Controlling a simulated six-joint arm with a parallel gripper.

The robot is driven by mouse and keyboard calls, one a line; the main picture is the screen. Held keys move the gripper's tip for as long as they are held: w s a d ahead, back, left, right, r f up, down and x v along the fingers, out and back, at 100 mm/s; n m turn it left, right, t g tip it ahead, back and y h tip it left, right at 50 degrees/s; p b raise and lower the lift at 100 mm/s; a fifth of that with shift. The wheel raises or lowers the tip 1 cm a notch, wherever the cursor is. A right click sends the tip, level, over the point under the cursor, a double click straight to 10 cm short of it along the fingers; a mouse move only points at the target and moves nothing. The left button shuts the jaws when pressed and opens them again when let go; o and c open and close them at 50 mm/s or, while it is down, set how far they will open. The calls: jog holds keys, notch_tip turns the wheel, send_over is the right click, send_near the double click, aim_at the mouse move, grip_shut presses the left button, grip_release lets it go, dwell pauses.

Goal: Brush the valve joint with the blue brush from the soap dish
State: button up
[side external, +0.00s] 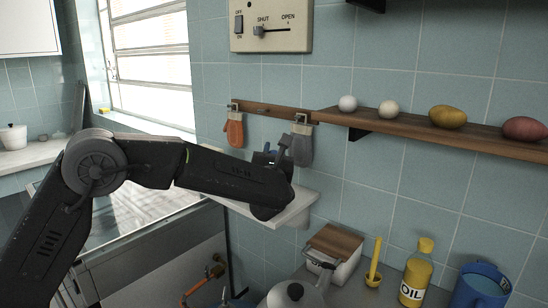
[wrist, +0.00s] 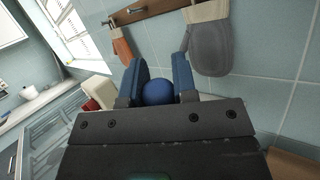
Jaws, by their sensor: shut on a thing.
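My gripper (side external: 272,158) is above a white ledge (side external: 292,214) at the tiled wall, just below the hanging mitts. In the wrist view, the two blue-grey fingers of my gripper (wrist: 160,70) are closed around a rounded blue thing (wrist: 158,91), which I take to be the blue brush. Its bristles are hidden. A copper-orange pipe with a fitting (side external: 214,270), the likely valve joint, is low in the side view, below and left of my gripper and apart from it. I cannot make out the soap dish; my arm covers part of the ledge.
An orange mitt (side external: 235,131) and a grey mitt (side external: 301,147) hang close by. A wooden shelf (side external: 470,138) holds eggs and potatoes. Below are a kettle (side external: 295,297), a wooden-lidded box (side external: 335,246), an oil bottle (side external: 416,275) and a blue pot (side external: 481,289).

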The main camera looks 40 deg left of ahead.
jog(key=shift+r, duration=2.9)
jog(key=s+d+f+m+t+h, duration=0.25)
jog(key=s+d+f+h, duration=0.3)
jog(key=d+f, duration=0.6)
jog(key=s+a+f, duration=1)
jog(key=a, duration=0.3)
jog(key=shift+s+a+f+m, duration=0.25)
jog(key=shift+a+m, duration=0.1)
jog(key=shift+m, duration=0.1)
jog(key=shift+w, duration=0.1)
